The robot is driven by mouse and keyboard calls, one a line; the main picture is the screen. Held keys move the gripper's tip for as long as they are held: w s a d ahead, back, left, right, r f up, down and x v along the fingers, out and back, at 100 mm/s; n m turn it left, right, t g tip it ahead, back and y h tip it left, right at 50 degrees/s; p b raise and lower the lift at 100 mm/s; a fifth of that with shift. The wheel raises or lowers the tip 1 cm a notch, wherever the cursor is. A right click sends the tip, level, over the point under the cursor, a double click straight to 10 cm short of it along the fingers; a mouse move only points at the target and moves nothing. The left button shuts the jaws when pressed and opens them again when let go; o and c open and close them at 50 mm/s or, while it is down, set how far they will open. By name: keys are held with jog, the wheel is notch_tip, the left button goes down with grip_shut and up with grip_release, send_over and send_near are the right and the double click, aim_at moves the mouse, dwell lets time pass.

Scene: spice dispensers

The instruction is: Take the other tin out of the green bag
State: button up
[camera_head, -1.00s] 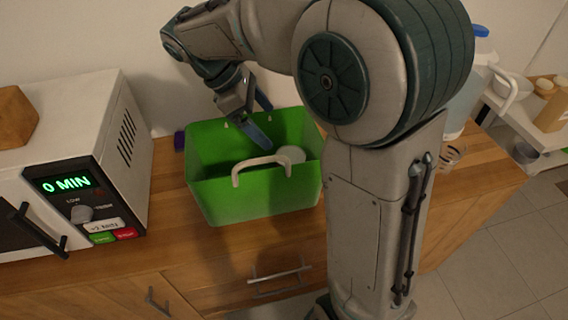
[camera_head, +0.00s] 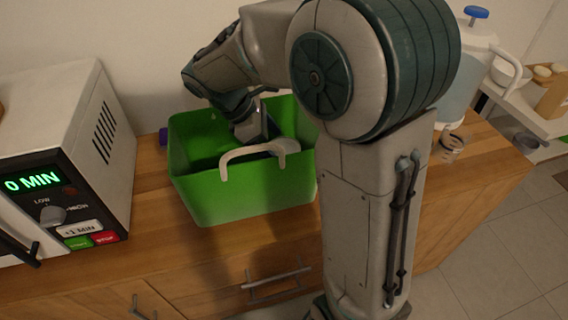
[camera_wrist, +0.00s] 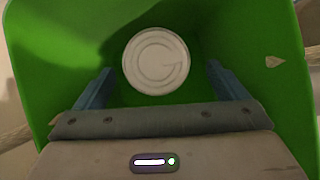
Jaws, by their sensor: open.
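The green bag (camera_head: 245,198) stands open on the wooden counter, with its pale handle across the front. One round white tin (camera_wrist: 157,60) lies inside the bag, its lid facing the wrist camera. My gripper (camera_wrist: 160,70) is open and reaches down into the bag. Its two blue fingers stand to either side of the tin in the wrist view, apart from it, with nothing held. The fingertips are hidden in the head view.
A microwave (camera_head: 70,150) showing 0 MIN stands left of the bag. A small purple object (camera_head: 163,136) sits just behind the bag's left side. A jug with a blue lid (camera_head: 470,70) and a small cup (camera_head: 451,147) stand right of my arm. The bag's walls surround my gripper.

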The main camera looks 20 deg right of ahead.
aim_at(283, 147)
jog(key=x, duration=0.5)
jog(key=shift+w+d, duration=0.1)
jog(key=shift+d, duration=0.3)
jog(key=shift+r, duration=0.1)
jog(key=c, duration=1.4)
